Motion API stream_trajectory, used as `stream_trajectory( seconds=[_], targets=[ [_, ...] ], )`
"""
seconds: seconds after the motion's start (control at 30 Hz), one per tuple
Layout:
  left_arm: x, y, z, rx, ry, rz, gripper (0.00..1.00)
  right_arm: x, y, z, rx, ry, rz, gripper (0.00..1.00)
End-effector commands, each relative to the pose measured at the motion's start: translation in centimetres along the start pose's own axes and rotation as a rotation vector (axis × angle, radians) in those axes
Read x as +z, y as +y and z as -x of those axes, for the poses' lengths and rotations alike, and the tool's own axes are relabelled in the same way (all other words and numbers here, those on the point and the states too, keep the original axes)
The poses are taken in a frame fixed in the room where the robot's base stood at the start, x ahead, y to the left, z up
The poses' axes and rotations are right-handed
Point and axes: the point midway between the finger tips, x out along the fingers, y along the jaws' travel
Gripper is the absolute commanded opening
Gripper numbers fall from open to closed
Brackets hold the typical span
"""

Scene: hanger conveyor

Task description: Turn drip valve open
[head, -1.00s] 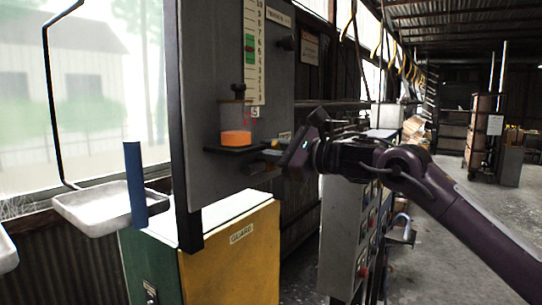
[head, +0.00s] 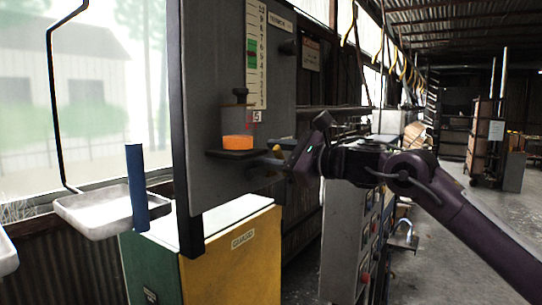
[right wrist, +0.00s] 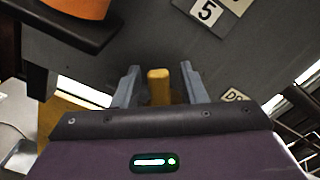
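The drip valve's yellow handle (right wrist: 160,88) stands between the two fingers of my right gripper (right wrist: 159,86) in the right wrist view. A gap shows on each side of the handle, so the gripper is open around it and not clamped. In the head view my right gripper (head: 275,163) is at the grey panel (head: 222,90), just right of a small shelf that bears a clear cup with orange contents (head: 238,142). The handle is mostly hidden there by the gripper. My left gripper is in neither view.
A yellow and green cabinet (head: 235,262) stands below the panel. A white tray (head: 100,212) hangs at the left beside a blue post (head: 137,188). A grey control box (head: 340,240) with red buttons stands below my right arm. The floor at right is open.

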Motion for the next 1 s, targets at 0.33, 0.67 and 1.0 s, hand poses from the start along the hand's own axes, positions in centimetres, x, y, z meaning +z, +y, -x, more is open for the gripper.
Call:
stream_trajectory(
  seconds=[0.33,0.67,1.0],
  targets=[
    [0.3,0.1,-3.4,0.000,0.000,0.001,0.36,-0.3,0.1,5.8,-0.003,0.000,0.002,0.38],
    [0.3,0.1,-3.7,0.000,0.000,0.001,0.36,0.0,0.0,7.1,0.000,-0.001,0.002,0.38],
    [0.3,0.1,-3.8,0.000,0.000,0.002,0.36,-0.1,0.0,7.8,-0.019,0.001,-0.201,0.05]
  ],
)
